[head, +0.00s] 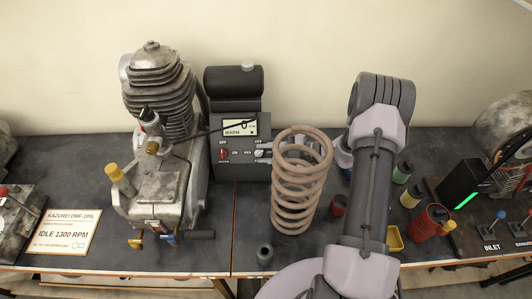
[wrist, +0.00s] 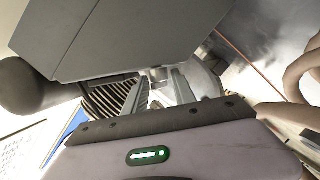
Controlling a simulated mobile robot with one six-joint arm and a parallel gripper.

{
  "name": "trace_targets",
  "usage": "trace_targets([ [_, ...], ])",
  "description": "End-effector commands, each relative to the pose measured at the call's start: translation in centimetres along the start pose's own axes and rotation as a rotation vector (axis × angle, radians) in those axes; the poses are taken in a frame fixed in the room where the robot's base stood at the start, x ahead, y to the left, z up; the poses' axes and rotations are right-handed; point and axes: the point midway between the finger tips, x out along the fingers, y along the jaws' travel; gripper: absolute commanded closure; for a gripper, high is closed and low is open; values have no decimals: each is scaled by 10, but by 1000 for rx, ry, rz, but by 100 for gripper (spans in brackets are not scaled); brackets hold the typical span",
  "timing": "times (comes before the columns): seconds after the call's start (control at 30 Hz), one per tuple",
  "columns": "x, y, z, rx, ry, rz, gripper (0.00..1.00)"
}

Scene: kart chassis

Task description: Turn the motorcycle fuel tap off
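The fuel tap (head: 259,153) is a small pale lever on the front of the dark grey control box (head: 236,129), near the lettering "OFF" and "RES". My gripper (head: 268,153) is at its right side, partly hidden behind the spring. In the wrist view, my gripper (wrist: 160,90) has its two grey fingers apart. A small light-grey piece (wrist: 157,74), seemingly the tap, shows between and just beyond the fingertips. I cannot tell whether a finger touches it. The lever's exact setting is too small to read.
A large coil spring (head: 301,180) stands in front of my gripper. A red switch (head: 223,154) is left on the box, below a display reading "WARM". The finned engine (head: 160,140) stands close on the left. Several cans and cups (head: 410,196) stand right of my arm.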

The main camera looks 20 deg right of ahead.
Motion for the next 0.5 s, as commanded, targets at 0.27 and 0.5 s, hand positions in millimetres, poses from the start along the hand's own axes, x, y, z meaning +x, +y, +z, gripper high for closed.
trace_targets([
  [0.27, 0, 0, 0, -1, 0, -1, 100],
  [0.5, 0, 0, 0, -3, 0, -5, 100],
])
